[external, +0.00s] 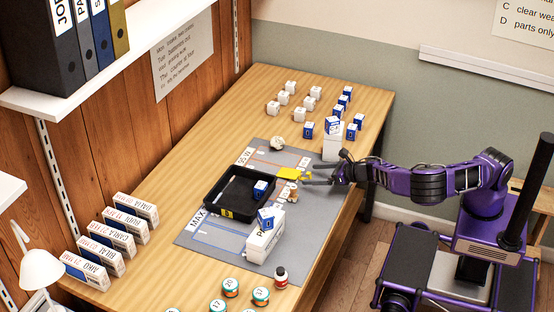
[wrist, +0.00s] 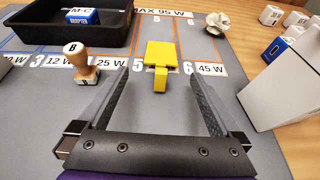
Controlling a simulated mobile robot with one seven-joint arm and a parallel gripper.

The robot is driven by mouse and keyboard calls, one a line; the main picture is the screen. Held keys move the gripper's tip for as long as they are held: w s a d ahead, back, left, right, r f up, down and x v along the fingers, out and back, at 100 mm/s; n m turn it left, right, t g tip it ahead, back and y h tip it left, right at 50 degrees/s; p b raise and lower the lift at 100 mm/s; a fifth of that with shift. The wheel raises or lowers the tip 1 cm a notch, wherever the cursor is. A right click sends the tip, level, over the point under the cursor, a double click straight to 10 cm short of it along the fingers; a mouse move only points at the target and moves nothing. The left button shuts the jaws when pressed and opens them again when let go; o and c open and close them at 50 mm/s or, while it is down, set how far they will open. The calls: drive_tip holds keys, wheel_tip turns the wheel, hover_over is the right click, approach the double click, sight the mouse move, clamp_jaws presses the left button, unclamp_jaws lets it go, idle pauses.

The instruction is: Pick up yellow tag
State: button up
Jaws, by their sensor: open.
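The yellow tag (external: 290,174) lies on the grey mat (external: 217,234), to the right of the black tray. In the wrist view the yellow tag (wrist: 161,56) is straight ahead, with a wide flat part and a narrow raised-looking piece at its near end. My gripper (wrist: 158,85) is open, with one finger to each side of the tag's near end. Nothing is between the fingers except the tag's near end, just past or at the fingertips. In the external view my gripper (external: 308,177) reaches in from the right, close to the tag.
A black tray (wrist: 112,48) holding a blue adapter box (wrist: 82,16) is at the far left. A wooden stamp (wrist: 78,62) stands left of my gripper. A white box (wrist: 285,95) stands close on the right. A pale crumpled object (wrist: 222,25) lies beyond.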

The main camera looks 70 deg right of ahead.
sight(294, 174)
drive_tip(key=x, duration=0.5)
drive_tip(key=shift+d+f+b, duration=0.1)
drive_tip(key=shift+b, duration=0.25)
drive_tip(key=c, duration=1.4)
